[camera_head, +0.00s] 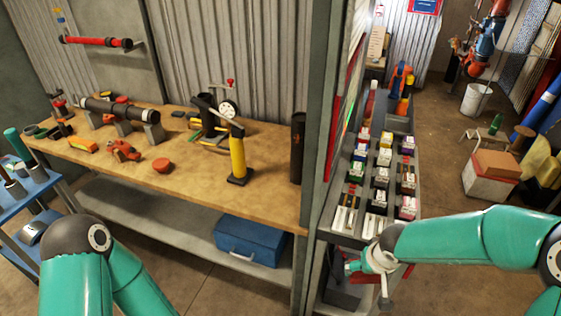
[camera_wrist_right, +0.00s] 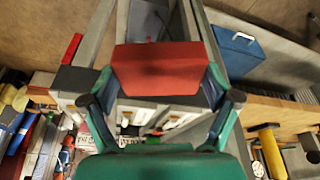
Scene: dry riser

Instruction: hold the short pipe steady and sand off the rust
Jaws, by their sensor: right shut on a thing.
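A short dark pipe (camera_head: 108,108) with a pale band near its right end lies across two grey supports on the workbench (camera_head: 205,165). Rust on it is too small to make out. My right gripper (camera_head: 362,268) is in front of the shelf rack, away from the pipe. In the wrist view the right gripper (camera_wrist_right: 158,85) is shut on a red block (camera_wrist_right: 158,68), held between its two fingers. Only a little red shows beside this gripper in the head view. My left arm shows at the lower left, but its gripper is not in view.
The shelf rack (camera_head: 333,238) holds rows of small boxes. A grey post (camera_head: 318,120) separates it from the bench. A yellow-handled tool (camera_head: 238,158) and orange pieces stand on the bench. A blue case (camera_head: 250,240) sits on the lower shelf. A blue cart stands left.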

